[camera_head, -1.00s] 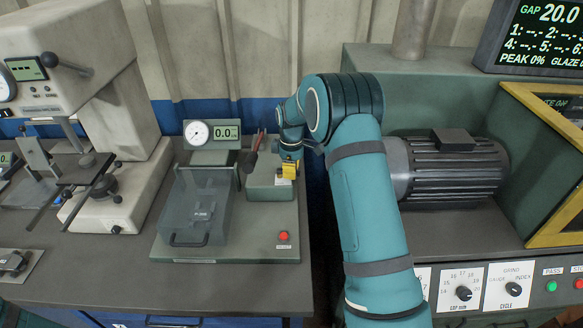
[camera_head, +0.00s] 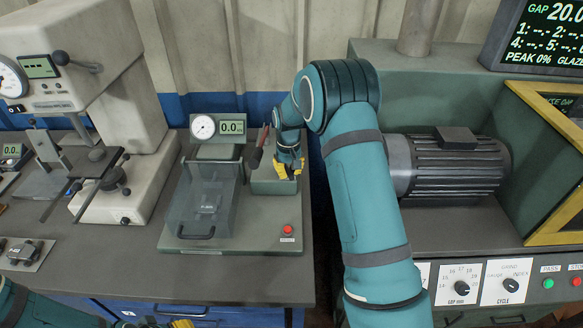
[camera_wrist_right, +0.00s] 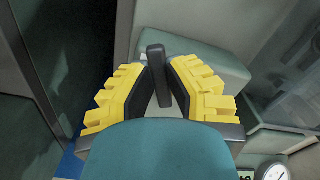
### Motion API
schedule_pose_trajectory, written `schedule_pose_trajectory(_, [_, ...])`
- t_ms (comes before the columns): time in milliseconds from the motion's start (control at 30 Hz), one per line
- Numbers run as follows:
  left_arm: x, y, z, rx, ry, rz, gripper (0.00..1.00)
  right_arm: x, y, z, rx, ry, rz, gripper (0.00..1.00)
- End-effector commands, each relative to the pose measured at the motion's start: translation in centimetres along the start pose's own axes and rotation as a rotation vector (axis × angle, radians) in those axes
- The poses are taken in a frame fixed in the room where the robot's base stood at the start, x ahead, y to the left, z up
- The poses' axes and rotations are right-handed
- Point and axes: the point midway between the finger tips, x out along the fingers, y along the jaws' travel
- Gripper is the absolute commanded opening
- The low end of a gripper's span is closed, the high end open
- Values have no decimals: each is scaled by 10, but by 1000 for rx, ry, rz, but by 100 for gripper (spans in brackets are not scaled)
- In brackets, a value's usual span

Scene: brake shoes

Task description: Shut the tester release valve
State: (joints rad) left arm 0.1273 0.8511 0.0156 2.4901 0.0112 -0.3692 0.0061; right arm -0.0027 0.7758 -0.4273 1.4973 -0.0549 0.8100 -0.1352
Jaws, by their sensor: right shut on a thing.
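The tester (camera_head: 260,240) stands on the left bench, with a clear box, a round dial and a "0.0" readout. My right gripper (camera_head: 289,170) is at the green block (camera_head: 268,186) on the tester's right side. In the right wrist view, the yellow fingers of my right gripper (camera_wrist_right: 160,92) are shut on a dark upright lever, the release valve handle (camera_wrist_right: 155,62). In the head view the gripper hides this handle. Part of my left gripper (camera_head: 181,323) shows at the bottom edge; its finger opening is cut off.
A dark lever with a red part (camera_head: 259,147) stands just left of my right gripper. A red button (camera_head: 288,229) is at the tester's front right. A grey motor (camera_head: 450,168) is right of my arm. A pale press (camera_head: 120,140) stands at the left.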

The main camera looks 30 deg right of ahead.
Motion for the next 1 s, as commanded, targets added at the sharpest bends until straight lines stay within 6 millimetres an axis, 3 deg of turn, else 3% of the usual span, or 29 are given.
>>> schedule_pose_trajectory(500, [-9,3,-4,-3,9,-1,47,2,-14,-1,360,-7,1,0])
schedule_pose_trajectory(1000, [-10,4,-5,-3,11,-1,47,2,-16,-2,442,-6,0,0])
